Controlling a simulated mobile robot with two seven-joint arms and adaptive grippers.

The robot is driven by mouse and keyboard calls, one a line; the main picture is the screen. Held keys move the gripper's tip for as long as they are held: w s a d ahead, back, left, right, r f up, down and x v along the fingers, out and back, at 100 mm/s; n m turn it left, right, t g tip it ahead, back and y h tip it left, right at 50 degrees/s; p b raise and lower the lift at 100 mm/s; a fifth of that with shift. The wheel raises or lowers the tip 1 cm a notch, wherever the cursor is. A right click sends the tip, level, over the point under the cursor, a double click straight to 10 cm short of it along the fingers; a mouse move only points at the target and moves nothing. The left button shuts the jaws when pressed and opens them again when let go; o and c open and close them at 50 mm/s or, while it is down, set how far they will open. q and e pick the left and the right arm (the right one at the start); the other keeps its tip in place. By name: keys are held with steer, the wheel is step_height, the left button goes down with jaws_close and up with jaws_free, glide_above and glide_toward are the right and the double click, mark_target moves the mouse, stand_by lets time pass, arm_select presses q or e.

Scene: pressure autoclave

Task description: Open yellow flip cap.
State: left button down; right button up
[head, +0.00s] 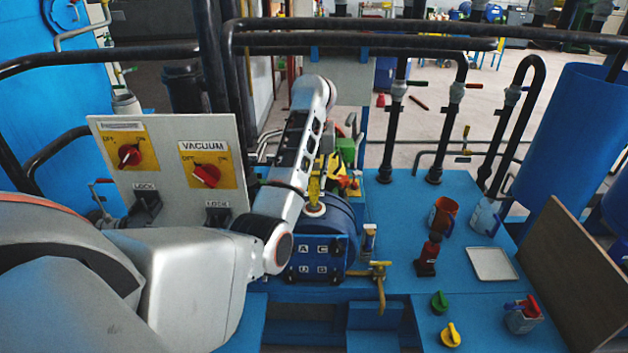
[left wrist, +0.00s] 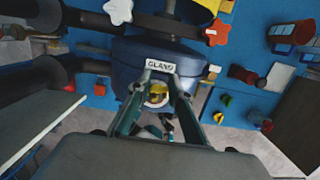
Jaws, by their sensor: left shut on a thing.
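The yellow flip cap (left wrist: 157,97) shows in the left wrist view as a small yellow piece in a pale ring, below the label GLAND on a dark blue drum (left wrist: 165,50). My left gripper (left wrist: 158,82) has its two fingers around it and is shut on it. In the head view a yellow piece (head: 315,190) stands on top of the blue drum (head: 325,225), beside my forearm. My left arm reaches over the drum from the left, and its wrist and forearm hide most of the gripper there. My right gripper is not in view.
A grey panel (head: 150,170) with red VACUUM switches stands left of the drum. Black pipes cross behind. The blue table (head: 400,225) at right holds a red-and-black bottle (head: 428,255), cups, green and yellow knobs and a pale tray (head: 492,264). A brown board (head: 570,270) leans at far right.

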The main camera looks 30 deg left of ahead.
arm_select(q)
steer(key=shift+w+f+g+h+b, duration=0.2)
steer(key=shift+f+g+h+b, duration=0.1)
steer(key=shift+g+h, duration=0.3)
steer(key=shift+f+g, duration=0.1)
steer(key=shift+g, duration=0.2)
steer(key=shift+w+a+f+g+b, duration=0.15)
steer(key=shift+g+b, duration=0.15)
steer(key=shift+b, duration=0.15)
steer(key=shift+h+b, duration=0.3)
steer(key=shift+f+g, duration=0.15)
steer(key=shift+g, duration=0.25)
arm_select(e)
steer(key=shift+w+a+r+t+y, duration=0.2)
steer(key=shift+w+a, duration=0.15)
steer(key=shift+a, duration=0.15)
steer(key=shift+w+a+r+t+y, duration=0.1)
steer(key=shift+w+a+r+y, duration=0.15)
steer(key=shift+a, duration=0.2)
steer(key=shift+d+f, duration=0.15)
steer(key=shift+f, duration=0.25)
arm_select(q)
steer(key=c, duration=1.9)
jaws_free()
steer(key=shift+w, duration=0.1)
steer(key=shift+a, duration=0.1)
